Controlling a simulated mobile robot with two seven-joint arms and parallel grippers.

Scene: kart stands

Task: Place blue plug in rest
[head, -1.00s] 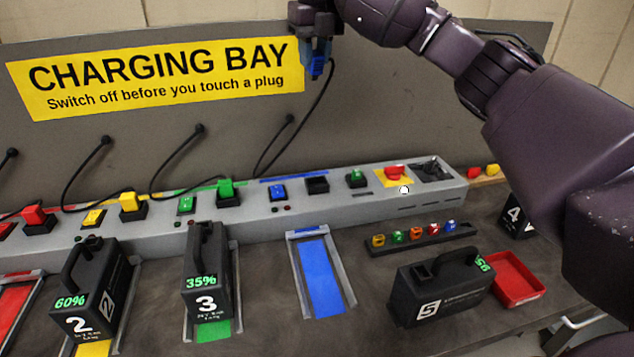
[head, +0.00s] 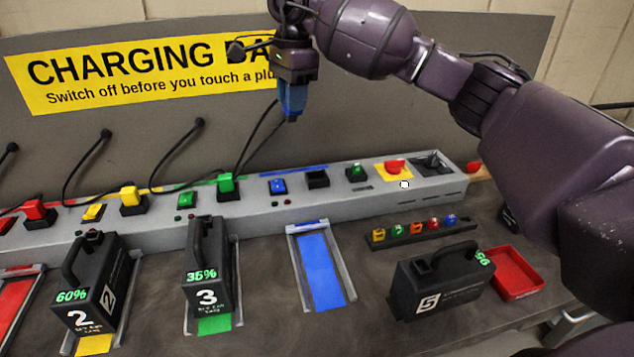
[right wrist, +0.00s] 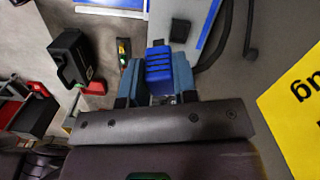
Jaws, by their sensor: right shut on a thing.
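My right gripper (head: 292,104) is shut on the blue plug (head: 292,117), with the plug pointing down, in front of the yellow sign and above the grey console. The right wrist view shows the ribbed blue plug (right wrist: 159,68) between the two blue-grey fingers. A black cord hangs by the plug in the head view. The black rest (head: 317,179) on the console, beside the blue switch (head: 278,187), is empty. It stands below and slightly right of the gripper, well apart from the plug. My left gripper is out of view.
The green plug (head: 226,184) and yellow plug (head: 130,196) sit upright along the console. A red button (head: 394,166) is to the right. Black battery packs (head: 205,265) stand in front; the bay with the blue strip (head: 320,272) is bare. Pack 5 (head: 440,280) is beside a red tray (head: 517,276).

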